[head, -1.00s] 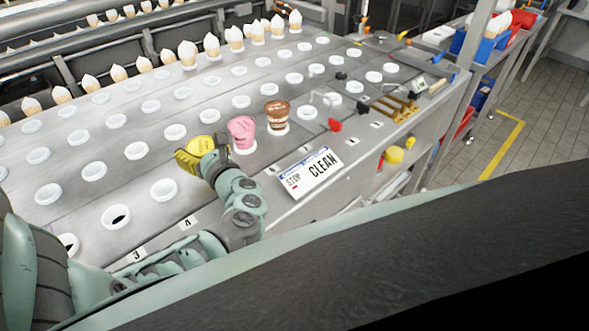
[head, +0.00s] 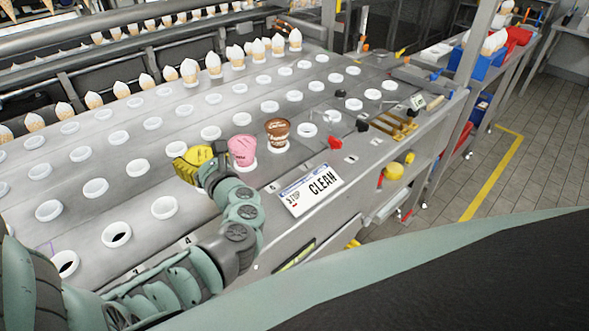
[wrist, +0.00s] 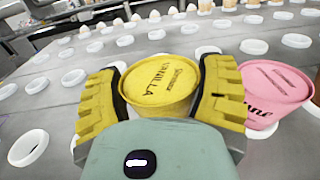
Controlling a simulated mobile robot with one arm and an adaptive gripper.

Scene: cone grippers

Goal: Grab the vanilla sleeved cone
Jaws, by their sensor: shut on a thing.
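The vanilla sleeved cone (wrist: 158,84) has a yellow sleeve with dark "VANILLA" lettering. It sits between the two yellow fingers of my gripper (wrist: 160,98), which are shut on it from both sides. In the head view my gripper (head: 199,162) is at the front row of white ring holders, and its fingers and wrist mostly hide the yellow cone. Whether the cone's lower end is in a holder is hidden.
A pink sleeved cone (head: 243,150) stands close to the right of my gripper, and a brown one (head: 277,132) beyond it. White ring holders (head: 164,207) cover the metal counter. White-topped cones (head: 190,70) line the back.

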